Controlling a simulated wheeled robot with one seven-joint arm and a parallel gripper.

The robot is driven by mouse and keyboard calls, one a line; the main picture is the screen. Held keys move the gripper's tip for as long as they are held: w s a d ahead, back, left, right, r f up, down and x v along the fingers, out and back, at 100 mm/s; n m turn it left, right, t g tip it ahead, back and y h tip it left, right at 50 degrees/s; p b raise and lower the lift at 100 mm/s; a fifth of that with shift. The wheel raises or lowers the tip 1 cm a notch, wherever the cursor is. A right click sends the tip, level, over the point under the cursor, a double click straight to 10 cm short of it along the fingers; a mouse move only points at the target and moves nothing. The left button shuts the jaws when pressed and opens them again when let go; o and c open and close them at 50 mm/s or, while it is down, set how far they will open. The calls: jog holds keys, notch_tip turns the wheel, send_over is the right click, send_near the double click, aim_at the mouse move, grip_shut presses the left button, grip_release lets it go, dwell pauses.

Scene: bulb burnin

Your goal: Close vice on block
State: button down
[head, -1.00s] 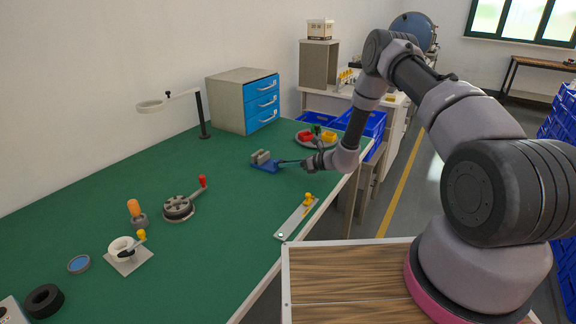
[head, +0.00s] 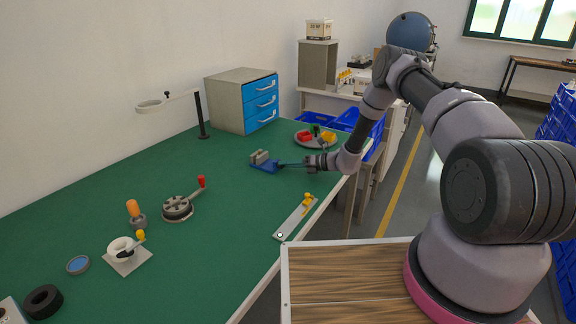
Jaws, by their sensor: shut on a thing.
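The small blue vice (head: 266,166) stands on the green bench, in the middle right of the head view. Its grey jaws hold or flank a small greyish block (head: 261,156); at this size I cannot tell the block from the jaws or see the gap. A thin handle or screw runs from the vice to the right. My gripper (head: 306,163) is at the right end of this handle, low over the bench, and is shut on it. The fingertips are small and partly merge with the handle.
Behind the vice is a round tray (head: 316,142) with red, yellow and green parts. A grey cabinet (head: 225,104) with blue drawers stands at the back. A plate with a yellow knob (head: 297,217) lies at the bench's right edge.

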dwell(0.3)
jog(key=c, duration=0.7)
grip_release()
jog(key=v, duration=1.1)
